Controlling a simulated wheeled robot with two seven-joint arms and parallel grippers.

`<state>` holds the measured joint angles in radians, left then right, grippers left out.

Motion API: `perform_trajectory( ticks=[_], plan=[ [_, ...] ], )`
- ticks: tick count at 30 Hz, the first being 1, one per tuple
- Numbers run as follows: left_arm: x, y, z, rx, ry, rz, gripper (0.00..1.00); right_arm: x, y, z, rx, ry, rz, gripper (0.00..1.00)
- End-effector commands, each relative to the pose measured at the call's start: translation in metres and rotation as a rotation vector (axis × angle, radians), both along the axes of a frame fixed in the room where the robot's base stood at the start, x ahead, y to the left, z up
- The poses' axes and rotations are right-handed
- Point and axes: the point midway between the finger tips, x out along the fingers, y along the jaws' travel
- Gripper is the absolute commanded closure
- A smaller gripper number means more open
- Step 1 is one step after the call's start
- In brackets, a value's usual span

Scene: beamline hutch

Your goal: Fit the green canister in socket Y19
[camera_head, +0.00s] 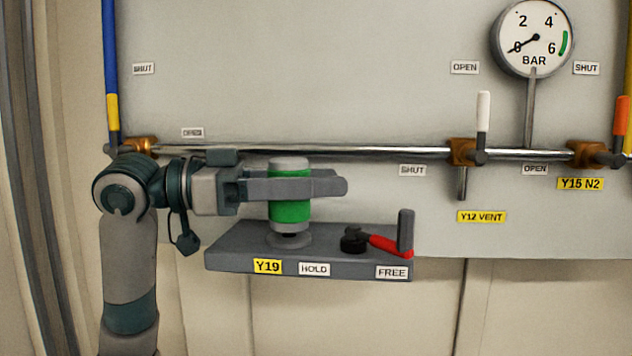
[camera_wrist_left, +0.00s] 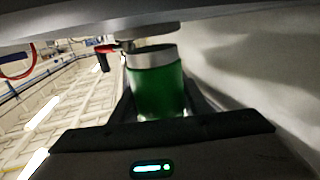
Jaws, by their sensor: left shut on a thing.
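The green canister (camera_head: 291,209), with a grey cap, stands upright between the fingers of my left gripper (camera_head: 338,181), which is shut on its upper part. It also shows in the left wrist view (camera_wrist_left: 158,90), with a silver band at its socket end. Socket Y19 (camera_head: 289,242) is a round grey collar on a grey shelf (camera_head: 235,247). The canister is directly above the collar, with a dark narrow part between them. I cannot tell whether its lower end has entered the socket. My right gripper is not in view.
A red lever (camera_head: 391,246) on a black pivot (camera_head: 353,240) points to the FREE label (camera_head: 392,272), near an upright grey post (camera_head: 406,231). The HOLD label (camera_head: 314,269) is left of it. A pipe (camera_head: 330,151) with valves and a gauge (camera_head: 533,38) run behind.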

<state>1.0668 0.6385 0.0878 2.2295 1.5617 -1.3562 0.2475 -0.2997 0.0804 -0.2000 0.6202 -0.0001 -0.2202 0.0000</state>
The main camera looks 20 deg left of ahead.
Motion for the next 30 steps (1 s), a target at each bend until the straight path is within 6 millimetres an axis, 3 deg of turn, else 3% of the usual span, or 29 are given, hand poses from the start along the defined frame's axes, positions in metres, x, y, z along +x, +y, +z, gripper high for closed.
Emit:
perform_trajectory(
  ticks=[30],
  plan=[
    [0.000, 0.000, -0.010, -0.002, -0.001, 0.000, 0.87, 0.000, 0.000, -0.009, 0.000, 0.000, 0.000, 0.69]
  ],
)
